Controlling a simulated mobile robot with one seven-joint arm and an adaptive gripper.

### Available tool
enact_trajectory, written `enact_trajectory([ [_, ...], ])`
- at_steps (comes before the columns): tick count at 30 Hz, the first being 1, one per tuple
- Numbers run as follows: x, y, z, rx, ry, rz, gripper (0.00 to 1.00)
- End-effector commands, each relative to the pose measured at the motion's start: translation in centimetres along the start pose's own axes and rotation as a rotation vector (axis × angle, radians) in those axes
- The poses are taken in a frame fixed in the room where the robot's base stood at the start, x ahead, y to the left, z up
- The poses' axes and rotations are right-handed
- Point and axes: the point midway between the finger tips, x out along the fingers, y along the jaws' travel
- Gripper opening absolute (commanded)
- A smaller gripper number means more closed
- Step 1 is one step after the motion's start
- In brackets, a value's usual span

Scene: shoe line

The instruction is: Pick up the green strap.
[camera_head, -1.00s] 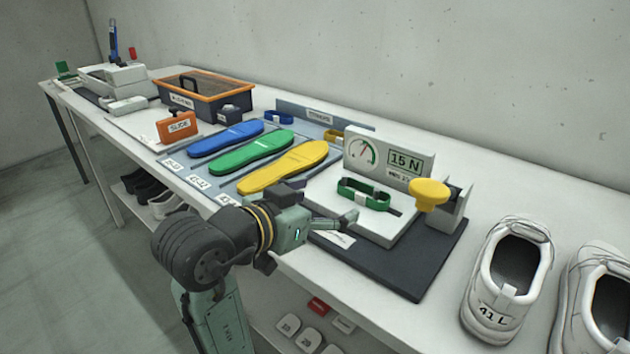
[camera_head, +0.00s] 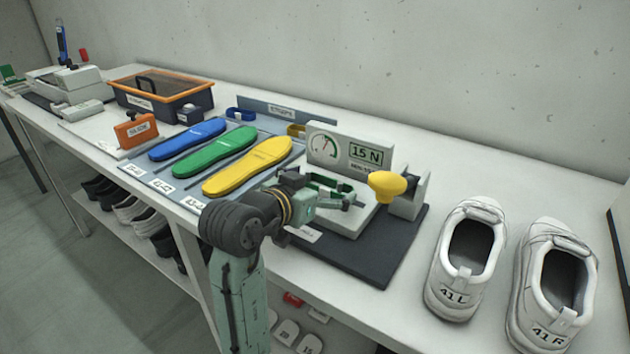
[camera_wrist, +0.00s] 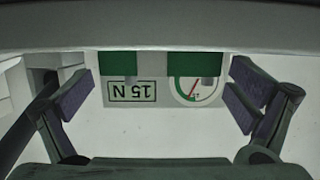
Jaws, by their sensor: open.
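The green strap (camera_head: 343,186) lies on the white plate of the 15 N tester, partly hidden behind my gripper in the head view. In the wrist view the green strap (camera_wrist: 117,63) spans the upper middle as two green bands with a pale part between them. My gripper (camera_wrist: 160,97) is open and empty, its purple-padded fingers wide apart to either side of the strap. In the head view my gripper (camera_head: 352,199) is low, at the near side of the strap. Whether it touches the strap cannot be told.
The gauge panel (camera_head: 350,153) stands behind the strap, and a yellow knob (camera_head: 387,184) is close on the right. Blue, green and yellow insoles (camera_head: 247,166) lie to the left. White shoes (camera_head: 468,258) stand on the right. The dark mat's front (camera_head: 375,262) is clear.

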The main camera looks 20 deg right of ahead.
Motion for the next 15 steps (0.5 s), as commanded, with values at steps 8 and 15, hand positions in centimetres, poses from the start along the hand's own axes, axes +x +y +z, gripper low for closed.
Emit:
enact_trajectory([
  [8, -0.05, 0.0, 0.01, 0.0, 0.0, 0.0, 0.89],
  [15, -0.06, -0.01, 0.0, 0.0, 0.0, 0.0, 0.73],
])
